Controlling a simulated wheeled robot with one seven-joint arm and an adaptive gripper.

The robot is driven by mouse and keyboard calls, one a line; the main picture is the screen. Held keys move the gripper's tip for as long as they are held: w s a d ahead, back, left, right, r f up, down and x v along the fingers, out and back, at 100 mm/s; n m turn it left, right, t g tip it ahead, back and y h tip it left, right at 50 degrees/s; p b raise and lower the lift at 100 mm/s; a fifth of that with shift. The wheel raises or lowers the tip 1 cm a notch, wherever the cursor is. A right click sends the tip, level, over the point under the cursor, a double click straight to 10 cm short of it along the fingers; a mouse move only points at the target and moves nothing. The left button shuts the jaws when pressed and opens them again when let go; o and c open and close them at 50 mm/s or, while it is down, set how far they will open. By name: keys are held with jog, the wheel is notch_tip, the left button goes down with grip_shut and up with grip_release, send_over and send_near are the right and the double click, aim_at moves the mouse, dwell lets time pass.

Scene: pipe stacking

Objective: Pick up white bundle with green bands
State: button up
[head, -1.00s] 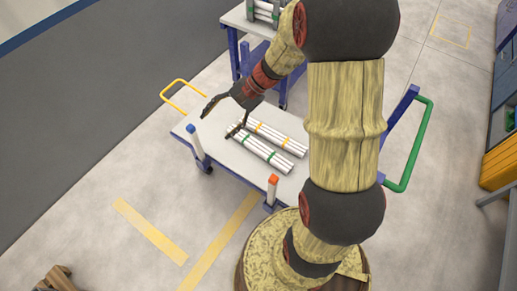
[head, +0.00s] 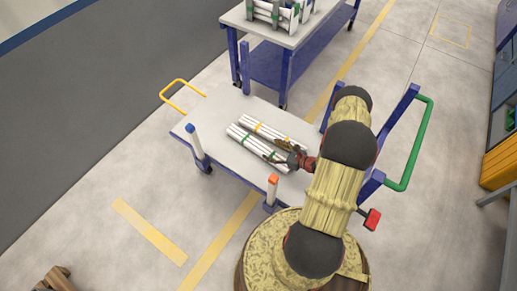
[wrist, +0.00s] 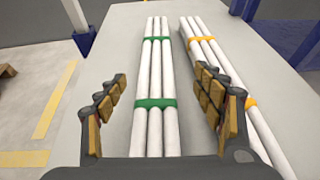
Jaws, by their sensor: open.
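The white bundle with green bands (head: 250,144) lies on the grey cart top, nearer the front edge. In the wrist view this bundle (wrist: 155,75) runs lengthwise between the two fingers, with two green bands showing. My gripper (wrist: 158,100) is open and empty, one finger on each side of the bundle. In the head view my gripper (head: 286,151) is over the right end of the bundles and hides part of them. Whether the fingers touch the pipes I cannot tell.
A white bundle with yellow bands (head: 262,128) lies beside it, close to the right finger in the wrist view. Posts with blue (head: 191,130) and orange (head: 273,180) tops stand at the cart's front. A second blue table (head: 285,35) holding a rack stands behind.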

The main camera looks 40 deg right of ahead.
aim_at(260, 147)
jog(key=shift+w+f, duration=0.15)
jog(key=shift+f, duration=0.2)
jog(key=shift+b+x, duration=0.45)
jog(key=shift+x, duration=0.5)
jog(key=b+x, duration=0.1)
jog(key=x, duration=0.1)
jog(key=b+x, duration=0.1)
jog(key=x, duration=0.1)
jog(key=shift+a, duration=0.45)
jog(key=shift+w+a+f, duration=0.1)
jog(key=shift+w, duration=0.4)
jog(key=c, duration=0.3)
jog(key=c, duration=1.3)
